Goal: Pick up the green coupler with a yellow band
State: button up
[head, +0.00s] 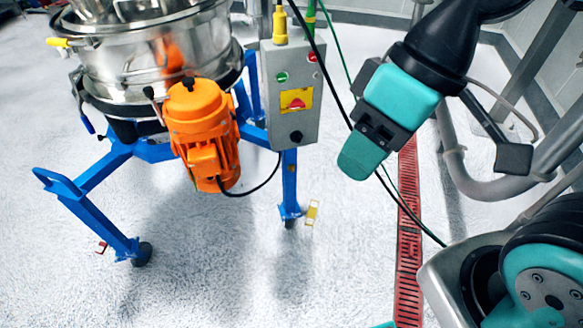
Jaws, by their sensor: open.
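A slim green coupler (311,12) stands upright at the top of the grey control box, with what looks like a narrow yellow band low on it. Its top is cut off by the picture edge. A yellow connector (280,26) stands to its left on the same box. My gripper (362,157), with teal fingers, hangs in the air to the right of and below the box, pointing down and left. It is open, and I see nothing held in it. The near finger hides most of the gap.
The grey control box (291,105) has buttons and a yellow-red switch. An orange motor (203,135) hangs on the steel sifter (150,50) with blue legs. Dark and green cables run past my gripper. A red floor grate (409,235) lies right; the pale floor in front is clear.

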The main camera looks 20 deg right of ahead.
aim_at(311, 16)
jog(key=z, duration=0.05)
jog(key=k, duration=0.4)
jog(key=u, duration=1.5)
jog(key=i, duration=0.9)
jog(key=z, duration=0.45)
jog(key=i, duration=0.6)
jog(key=z, duration=1.1)
jog(key=i, duration=0.4)
jog(key=z, duration=0.35)
